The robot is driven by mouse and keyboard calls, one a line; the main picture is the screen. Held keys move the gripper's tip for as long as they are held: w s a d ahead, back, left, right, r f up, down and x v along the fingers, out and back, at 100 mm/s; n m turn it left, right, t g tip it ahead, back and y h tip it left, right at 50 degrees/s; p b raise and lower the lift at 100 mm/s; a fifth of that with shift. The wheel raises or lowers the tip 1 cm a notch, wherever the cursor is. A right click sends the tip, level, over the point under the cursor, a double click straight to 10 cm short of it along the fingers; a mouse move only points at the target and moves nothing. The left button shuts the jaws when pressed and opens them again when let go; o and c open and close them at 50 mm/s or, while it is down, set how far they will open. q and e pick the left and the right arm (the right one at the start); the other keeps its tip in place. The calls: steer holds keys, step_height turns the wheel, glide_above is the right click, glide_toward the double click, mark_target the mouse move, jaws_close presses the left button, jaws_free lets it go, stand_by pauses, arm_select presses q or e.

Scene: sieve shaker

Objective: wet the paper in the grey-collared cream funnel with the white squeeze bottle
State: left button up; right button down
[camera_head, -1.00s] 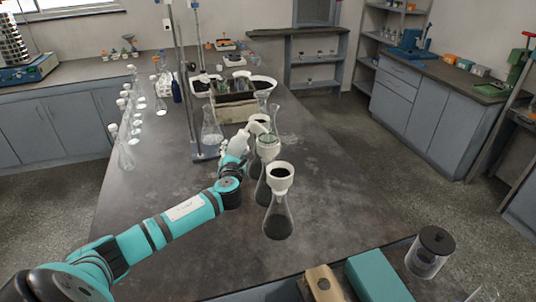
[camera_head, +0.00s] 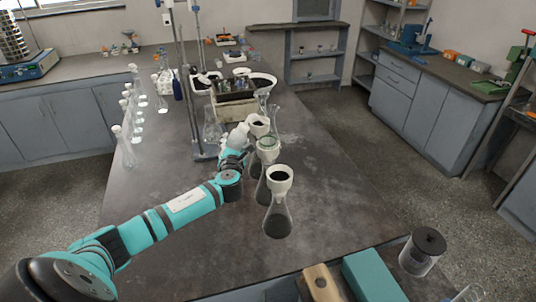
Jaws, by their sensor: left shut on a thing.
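Three conical flasks topped by cream funnels stand in a row on the dark bench. The front funnel (camera_head: 280,180) has a dark opening. I cannot tell which collar is grey, and the paper inside is too small to make out. My left gripper (camera_head: 235,153) is shut on the white squeeze bottle (camera_head: 238,134), just left of the back and middle funnels. The gripper hides the bottle's lower part. My right gripper is out of view.
A stand with a tall rod (camera_head: 186,85) is close behind my left gripper. A crate (camera_head: 236,107) stands behind the funnels. Several flasks line the bench's left edge. The bench's right side is clear.

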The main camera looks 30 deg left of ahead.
arm_select(q)
steer(key=shift+n+b, duration=0.3)
steer(key=n+b, duration=0.1)
steer(key=n+t+b, duration=0.1)
steer(key=shift+r+n, duration=0.3)
steer(key=shift+r+n+b, duration=0.45)
steer(key=shift+n+b, duration=0.1)
steer(key=shift+n, duration=0.45)
steer(key=shift+r, duration=0.3)
